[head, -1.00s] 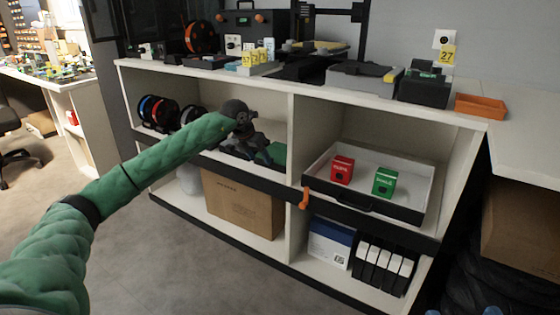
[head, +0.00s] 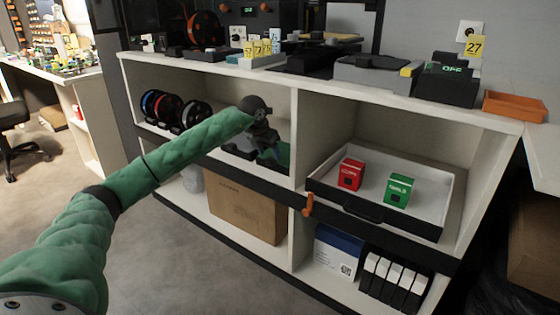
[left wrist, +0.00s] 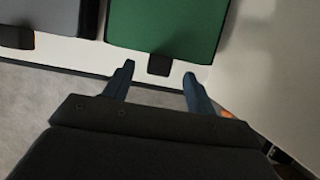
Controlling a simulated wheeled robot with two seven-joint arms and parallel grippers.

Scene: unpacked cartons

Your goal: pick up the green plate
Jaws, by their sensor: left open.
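The green plate (left wrist: 165,28) lies flat on the white shelf at the top of the left wrist view, with a small dark tab (left wrist: 159,66) at its near edge. In the head view a part of the green plate (head: 282,153) shows in the middle shelf bay, partly hidden by my left gripper (head: 268,157). In the left wrist view my left gripper (left wrist: 160,72) is open. Its fingertips are on either side of the tab, and nothing is clearly held. I cannot tell whether they touch it. My right gripper is not in view.
A grey plate (left wrist: 40,15) with a dark tab lies left of the green one. Filament spools (head: 165,108) stand left in the same bay. A divider separates the bay from a white tray (head: 428,208) with a red box (head: 351,174) and a green box (head: 398,190).

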